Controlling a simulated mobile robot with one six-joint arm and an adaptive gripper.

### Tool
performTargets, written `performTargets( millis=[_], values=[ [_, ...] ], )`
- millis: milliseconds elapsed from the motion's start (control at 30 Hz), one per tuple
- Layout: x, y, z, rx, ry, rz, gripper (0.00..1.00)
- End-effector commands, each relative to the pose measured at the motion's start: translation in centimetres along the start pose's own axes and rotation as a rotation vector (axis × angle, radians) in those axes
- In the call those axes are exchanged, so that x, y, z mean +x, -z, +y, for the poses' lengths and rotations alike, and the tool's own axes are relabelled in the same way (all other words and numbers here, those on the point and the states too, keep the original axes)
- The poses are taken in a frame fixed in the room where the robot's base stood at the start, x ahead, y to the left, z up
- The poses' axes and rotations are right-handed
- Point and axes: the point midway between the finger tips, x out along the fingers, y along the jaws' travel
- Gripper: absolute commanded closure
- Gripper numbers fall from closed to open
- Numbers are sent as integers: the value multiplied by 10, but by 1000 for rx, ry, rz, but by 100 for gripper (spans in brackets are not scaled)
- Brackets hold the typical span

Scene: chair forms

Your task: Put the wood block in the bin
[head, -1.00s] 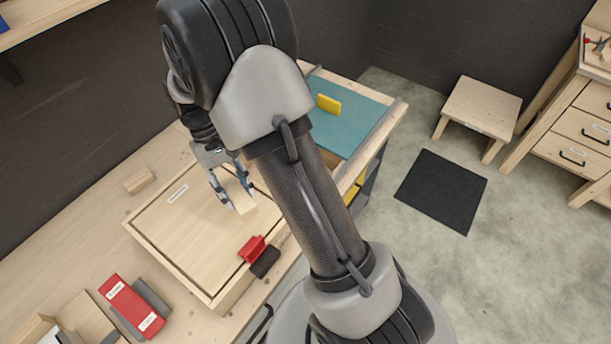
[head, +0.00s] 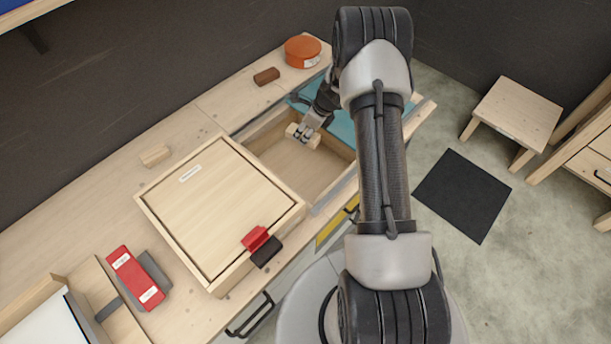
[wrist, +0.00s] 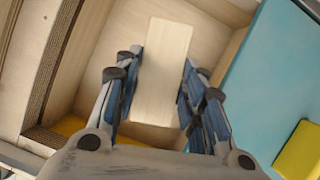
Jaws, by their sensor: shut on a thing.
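My gripper (head: 308,130) is shut on a pale wood block (head: 293,132). In the wrist view the block (wrist: 163,65) lies lengthwise between the two blue-padded fingers. The open wooden bin (head: 305,172) is sunk beside the lidded box, and its plain wood walls and floor show. The gripper and block are over or within the far part of the bin. I cannot tell whether the block touches the bin floor. My arm hides part of the bin's right side in the head view.
A lidded box (head: 215,215) with a red clamp (head: 255,239) stands left of the bin. Another pale block (head: 155,156), a brown block (head: 266,76) and an orange tin (head: 303,52) sit on the bench. A teal surface (wrist: 265,85) with a yellow piece (wrist: 300,150) borders the bin.

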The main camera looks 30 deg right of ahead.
Motion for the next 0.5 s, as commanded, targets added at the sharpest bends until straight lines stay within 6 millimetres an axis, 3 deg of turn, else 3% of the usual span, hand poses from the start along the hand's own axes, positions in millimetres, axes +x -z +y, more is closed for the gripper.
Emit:
performTargets(
  millis=[100, 267, 500],
  values=[
    [7, 17, -19, 163, 67, 1, 87],
    [25, 29, -26, 230, 93, 1, 87],
    [85, 54, -25, 227, 91, 3, 87]
  ],
)
